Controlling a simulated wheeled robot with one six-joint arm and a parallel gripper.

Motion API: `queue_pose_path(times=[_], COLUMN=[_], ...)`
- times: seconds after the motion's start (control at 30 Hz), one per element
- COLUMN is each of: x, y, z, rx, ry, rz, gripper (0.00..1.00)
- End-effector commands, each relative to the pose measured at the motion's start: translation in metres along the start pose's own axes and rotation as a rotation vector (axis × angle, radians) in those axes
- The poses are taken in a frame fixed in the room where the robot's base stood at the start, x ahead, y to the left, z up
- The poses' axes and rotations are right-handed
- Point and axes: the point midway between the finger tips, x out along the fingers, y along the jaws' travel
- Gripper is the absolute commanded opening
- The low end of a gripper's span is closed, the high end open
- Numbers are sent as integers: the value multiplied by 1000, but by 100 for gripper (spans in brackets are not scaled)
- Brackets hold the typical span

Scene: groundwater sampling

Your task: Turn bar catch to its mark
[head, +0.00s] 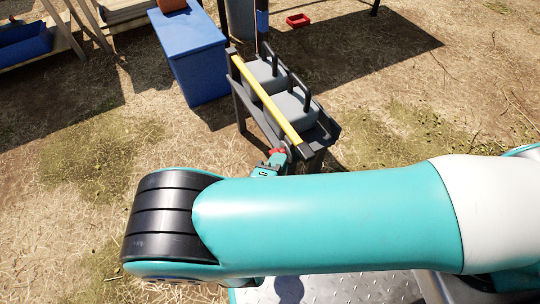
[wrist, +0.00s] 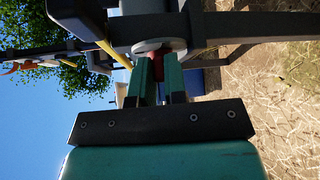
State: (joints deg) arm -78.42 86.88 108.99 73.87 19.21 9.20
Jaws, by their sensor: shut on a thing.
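The bar catch shows as a small red part (head: 278,151) at the near end of the yellow bar (head: 266,98) on a dark rack (head: 240,106). In the wrist view the catch's red part (wrist: 157,62) sits between my teal fingers, in front of a pale round disc (wrist: 150,45). My gripper (head: 272,163) is shut on the catch, and it also shows in the wrist view (wrist: 159,70). The yellow bar lies along the rack's top and also shows in the wrist view (wrist: 113,52). I cannot make out the mark; my fingers hide part of the catch.
Grey containers (head: 291,108) with black handles stand in the rack behind the bar. A blue box (head: 190,60) stands behind the rack, to its left. A small red tray (head: 298,20) lies farther back. Open dry ground lies left and right of the rack.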

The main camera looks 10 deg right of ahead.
Motion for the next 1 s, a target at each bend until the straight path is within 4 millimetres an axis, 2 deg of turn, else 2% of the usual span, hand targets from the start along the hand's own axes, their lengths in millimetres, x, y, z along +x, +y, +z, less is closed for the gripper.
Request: queue_pose_path(times=[0.2, 0.5, 0.87, 1.0], x=[0, 2, 2, 4], y=[12, 15, 13, 20], z=[0, -2, -3, -4], rx=[-125, -348, -385, -486], ry=[-1, 0, 0, -1], rz=[-112, -300, -328, -422], gripper=[0, 0, 0, 0])
